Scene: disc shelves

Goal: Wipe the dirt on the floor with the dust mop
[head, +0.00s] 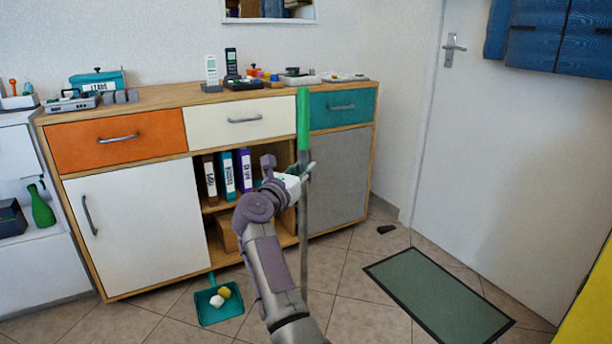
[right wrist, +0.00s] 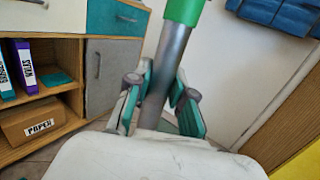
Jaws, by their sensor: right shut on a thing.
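The dust mop (head: 303,125) stands upright in front of the cabinet, with a green grip on top and a grey pole below. Its lower end and head are out of the picture. My right gripper (head: 302,178) is shut around the grey pole just below the green grip. In the right wrist view the pole (right wrist: 168,70) runs between the two teal-padded fingers (right wrist: 162,105). I cannot make out any dirt on the tiled floor (head: 365,312). My left gripper is not in view.
A wooden cabinet (head: 160,93) with coloured drawers stands behind the mop. A teal dustpan (head: 212,316) with small yellow and white items lies on the floor. A green mat (head: 440,300) lies by the white door (head: 480,165). A small dark object (head: 386,229) lies near the wall.

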